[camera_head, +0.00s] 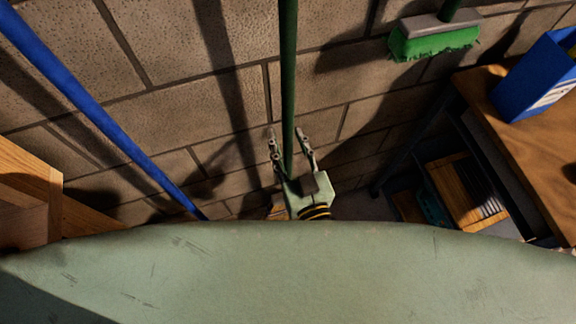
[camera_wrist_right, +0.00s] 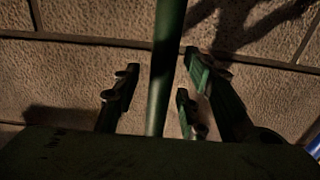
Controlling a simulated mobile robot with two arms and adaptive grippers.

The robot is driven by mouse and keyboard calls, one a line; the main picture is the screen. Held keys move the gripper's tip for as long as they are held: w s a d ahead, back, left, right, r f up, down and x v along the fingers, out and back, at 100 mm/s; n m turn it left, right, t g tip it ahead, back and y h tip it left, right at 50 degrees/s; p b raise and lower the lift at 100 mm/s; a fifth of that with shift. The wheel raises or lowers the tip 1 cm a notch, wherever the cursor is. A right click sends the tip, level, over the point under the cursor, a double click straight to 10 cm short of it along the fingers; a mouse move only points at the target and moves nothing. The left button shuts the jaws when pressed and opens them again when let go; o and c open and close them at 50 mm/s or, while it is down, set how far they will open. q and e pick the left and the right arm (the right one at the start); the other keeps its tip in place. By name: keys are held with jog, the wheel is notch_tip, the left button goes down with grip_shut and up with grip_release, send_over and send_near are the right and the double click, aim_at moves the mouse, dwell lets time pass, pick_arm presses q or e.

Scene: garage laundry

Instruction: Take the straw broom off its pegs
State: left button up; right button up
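A long green handle (camera_head: 288,70) stands upright against the block wall in the head view. Its lower end is hidden by my gripper and body, so its broom head and any pegs do not show clearly. A small tan patch (camera_head: 277,207) shows low beside the gripper and may be straw. My right gripper (camera_head: 290,140) is open, with its fingers on either side of the handle. In the right wrist view the handle (camera_wrist_right: 165,65) passes between the spread fingers (camera_wrist_right: 160,95), with gaps on both sides. My left gripper is not in view.
A blue pole (camera_head: 95,105) slants across the left. A green-bristled brush (camera_head: 433,42) hangs at upper right. A wooden bench (camera_head: 530,135) with a blue binder (camera_head: 540,78) stands right, and wooden furniture (camera_head: 30,190) left. My pale green body fills the bottom.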

grip_shut()
dwell(0.3)
dwell(0.4)
jog(key=shift+r, duration=0.15)
